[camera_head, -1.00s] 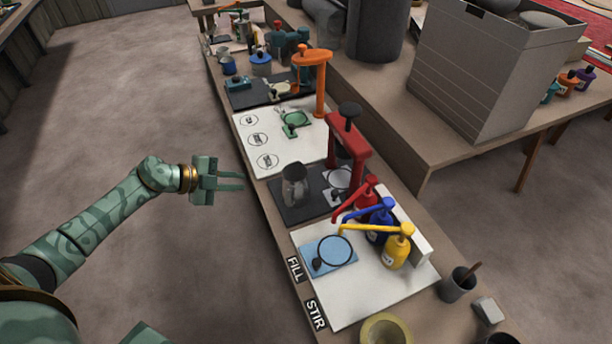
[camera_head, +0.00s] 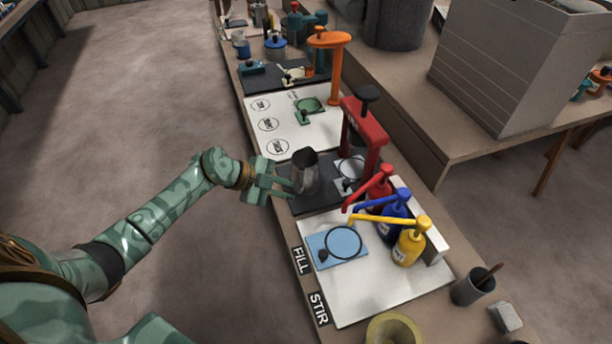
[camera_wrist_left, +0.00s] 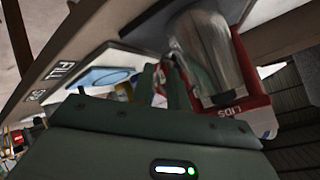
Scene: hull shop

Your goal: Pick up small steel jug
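The small steel jug (camera_head: 305,172) stands upright on a dark mat (camera_head: 318,200) on the long bench. It is a grey metal cylinder with a dark open top. My left gripper (camera_head: 284,183) is at the jug's left side, fingers pointing at it and apart. In the left wrist view the jug (camera_wrist_left: 208,48) is close beyond the gripper's fingers (camera_wrist_left: 170,85). I cannot tell whether a finger touches it. My right gripper is not in view.
A red press (camera_head: 366,135) stands just right of the jug. Red, blue and yellow pump bottles (camera_head: 409,243) stand nearer, by a blue pad (camera_head: 325,254). A white board (camera_head: 290,130) lies beyond the mat. The floor left of the bench is clear.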

